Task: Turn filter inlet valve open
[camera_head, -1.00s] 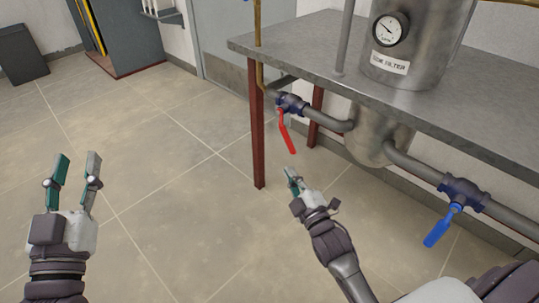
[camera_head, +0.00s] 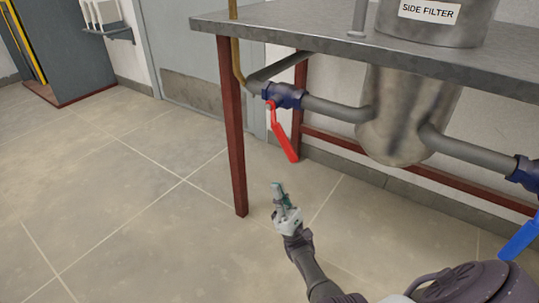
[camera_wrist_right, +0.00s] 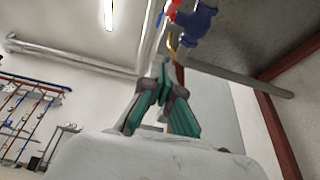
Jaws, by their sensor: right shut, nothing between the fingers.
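The side filter (camera_head: 405,115) is a metal vessel set through a grey bench, with a pipe on each side. A valve with a red handle (camera_head: 285,142) sits on the left pipe; its blue body (camera_head: 284,95) is under the bench edge. The red handle hangs down, tilted to the right. Another valve with a blue handle (camera_head: 520,240) is at the right edge, partly cut off. My right gripper (camera_head: 279,190) is shut and empty, below the red handle and apart from it. In the right wrist view its fingers (camera_wrist_right: 163,80) point up toward the blue valve body (camera_wrist_right: 197,20). My left gripper is out of view.
The bench top (camera_head: 300,40) overhangs the valves. A dark red leg (camera_head: 233,130) stands left of the red handle. A brown pipe (camera_head: 237,60) runs up by the leg. The tiled floor (camera_head: 110,190) at left is clear.

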